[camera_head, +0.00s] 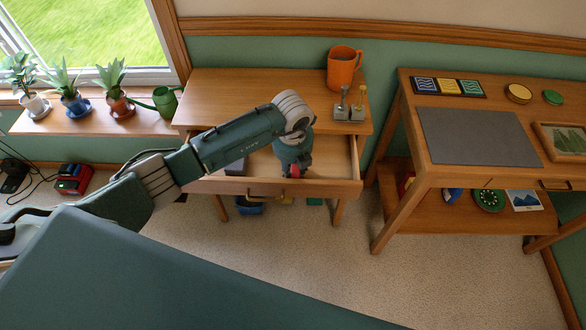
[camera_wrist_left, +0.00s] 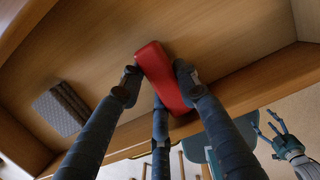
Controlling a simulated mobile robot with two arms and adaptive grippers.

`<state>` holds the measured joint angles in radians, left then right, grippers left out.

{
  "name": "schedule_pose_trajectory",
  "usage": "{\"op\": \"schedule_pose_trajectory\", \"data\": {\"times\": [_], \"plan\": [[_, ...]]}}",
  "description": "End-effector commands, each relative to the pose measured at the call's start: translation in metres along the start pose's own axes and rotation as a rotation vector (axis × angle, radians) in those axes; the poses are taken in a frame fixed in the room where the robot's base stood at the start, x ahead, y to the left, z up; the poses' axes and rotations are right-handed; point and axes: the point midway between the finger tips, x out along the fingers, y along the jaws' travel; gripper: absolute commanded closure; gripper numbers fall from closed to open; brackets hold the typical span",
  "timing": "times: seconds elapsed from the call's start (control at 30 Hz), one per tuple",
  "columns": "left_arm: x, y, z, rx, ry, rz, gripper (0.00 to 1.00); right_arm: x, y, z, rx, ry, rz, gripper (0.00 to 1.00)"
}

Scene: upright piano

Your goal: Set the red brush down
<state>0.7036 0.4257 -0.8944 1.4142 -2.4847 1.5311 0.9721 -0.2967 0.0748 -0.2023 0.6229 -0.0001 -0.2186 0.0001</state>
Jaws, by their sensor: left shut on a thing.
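My left gripper (camera_head: 293,163) reaches down into the open drawer (camera_head: 327,158) of the small table. Its fingers are shut on the red brush (camera_wrist_left: 162,78), one finger on each long side and one behind it. In the head view only a small red part of the brush (camera_head: 295,172) shows, near the drawer's front wall. In the left wrist view the brush is over the wooden drawer floor (camera_wrist_left: 150,30); I cannot tell whether it touches. My right gripper (camera_wrist_left: 275,130) shows at the right of the left wrist view, fingers spread and empty.
A dark grey ribbed block (camera_wrist_left: 62,108) lies in the drawer, left of the brush. An orange mug (camera_head: 344,69) and a grey stand (camera_head: 349,108) are on the tabletop. A second table (camera_head: 420,160) stands at right. The drawer floor between block and brush is clear.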

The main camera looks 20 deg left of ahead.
Motion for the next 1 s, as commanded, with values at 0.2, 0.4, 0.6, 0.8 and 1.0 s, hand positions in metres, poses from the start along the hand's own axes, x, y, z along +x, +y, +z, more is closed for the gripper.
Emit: {"op": "schedule_pose_trajectory", "data": {"times": [0.2, 0.4, 0.6, 0.8, 1.0], "plan": [[0.003, 0.000, -0.001, 0.000, 0.000, 0.001, 0.61, 0.003, 0.005, 0.003, -0.001, -0.003, 0.006, 0.25], [0.003, 0.000, -0.001, 0.000, 0.001, 0.001, 0.61, 0.002, 0.007, 0.004, 0.000, -0.006, 0.008, 0.25], [-0.004, 0.000, 0.001, 0.000, -0.001, -0.001, 0.61, -0.001, 0.007, 0.006, 0.001, -0.009, 0.008, 0.25], [-0.041, 0.000, 0.002, 0.001, -0.005, -0.002, 0.61, 0.000, 0.006, 0.007, 0.001, -0.011, 0.007, 0.25], [-0.084, 0.000, 0.002, 0.000, -0.004, -0.002, 0.61, 0.002, 0.006, 0.008, 0.000, -0.011, 0.007, 0.25]]}}
